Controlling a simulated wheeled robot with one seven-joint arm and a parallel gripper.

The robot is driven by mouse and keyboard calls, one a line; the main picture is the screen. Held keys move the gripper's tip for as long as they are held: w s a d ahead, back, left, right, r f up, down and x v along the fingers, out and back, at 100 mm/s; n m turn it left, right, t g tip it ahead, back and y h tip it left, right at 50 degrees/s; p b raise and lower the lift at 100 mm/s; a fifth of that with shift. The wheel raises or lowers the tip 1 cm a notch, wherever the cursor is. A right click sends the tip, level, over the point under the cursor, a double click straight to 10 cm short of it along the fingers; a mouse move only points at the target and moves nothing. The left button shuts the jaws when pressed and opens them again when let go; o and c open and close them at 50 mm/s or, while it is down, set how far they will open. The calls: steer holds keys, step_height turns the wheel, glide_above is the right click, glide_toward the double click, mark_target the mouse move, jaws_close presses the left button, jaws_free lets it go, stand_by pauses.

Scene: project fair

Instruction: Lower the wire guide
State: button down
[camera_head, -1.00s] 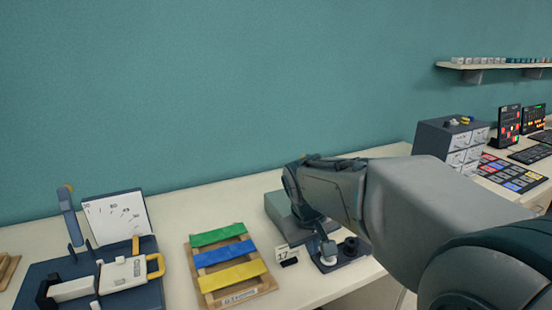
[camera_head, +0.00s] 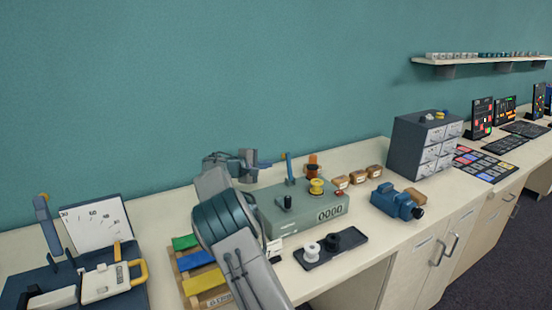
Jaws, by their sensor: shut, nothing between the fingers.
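The winder is a grey-green box (camera_head: 305,208) with a 0000 counter on its front. A blue upright post (camera_head: 290,169) stands at its back. A thin blue bar with an orange-yellow tip (camera_head: 283,157) shows beside the post, and it seems to be the wire guide; how it joins the post is unclear. My gripper (camera_head: 254,164) is at the back left of the winder, pointing right, close to the bar. Its fingers look shut and empty, small in view. I cannot tell whether they touch the bar. My forearm hides the winder's left end.
A black tray (camera_head: 330,253) with a white and a black spool lies in front. A yellow knob (camera_head: 316,187) and an orange spool (camera_head: 312,169) are on the winder. A blue motor-like device (camera_head: 396,202) stands right. Coloured strips (camera_head: 203,280) lie left, partly behind my arm.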

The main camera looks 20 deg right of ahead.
steer(key=w+a+f+n+t, duration=0.1)
steer(key=w+a+n+t, duration=0.1)
steer(key=w+a, duration=0.15)
steer(key=w+d+h+p, duration=0.1)
steer(key=d+p, duration=0.4)
steer(key=d, duration=0.4)
steer(key=shift+w+p, duration=0.25)
steer(key=shift+p, duration=0.05)
stand_by(0.9)
steer(key=shift+d+r, duration=0.1)
steer(key=shift+d, duration=0.05)
steer(key=shift+s+b, duration=0.1)
steer(key=shift+b, duration=0.7)
steer(key=shift+m+b, duration=0.3)
steer(key=shift+b, duration=0.2)
